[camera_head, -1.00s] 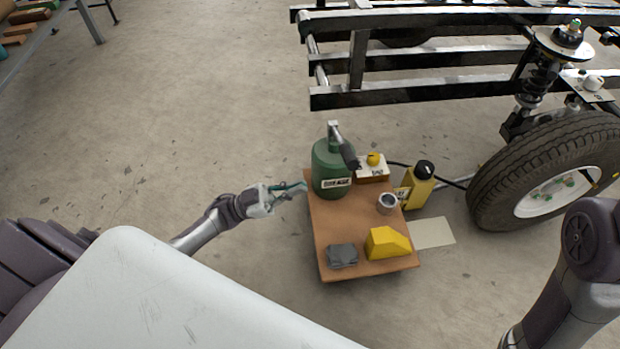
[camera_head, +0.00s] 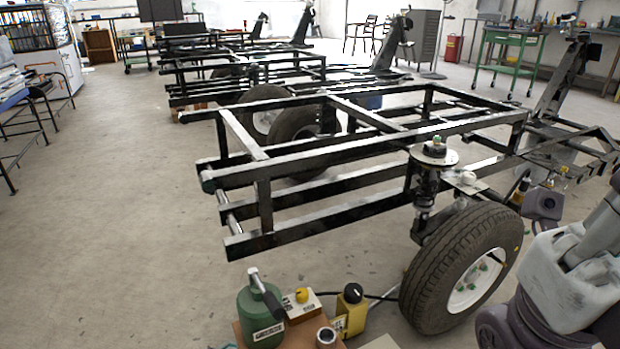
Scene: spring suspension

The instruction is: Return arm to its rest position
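My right arm (camera_head: 575,275) rises from the bottom right corner, grey and white, in front of the floor beside the wheel. Its gripper is not clearly made out; a dark part near the far end of the arm is too small to read. Of my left gripper, only a thin teal sliver (camera_head: 224,346) seems to show at the bottom edge, left of the small brown table (camera_head: 240,338). The rest of the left arm is out of the picture. I cannot see whether either gripper holds anything.
A black trailer frame (camera_head: 330,160) with a tyre (camera_head: 455,270) and a spring strut (camera_head: 427,190) stands ahead. A green canister (camera_head: 258,315) and a grey cup (camera_head: 326,337) are on the table, with a yellow bottle (camera_head: 351,311) beside it.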

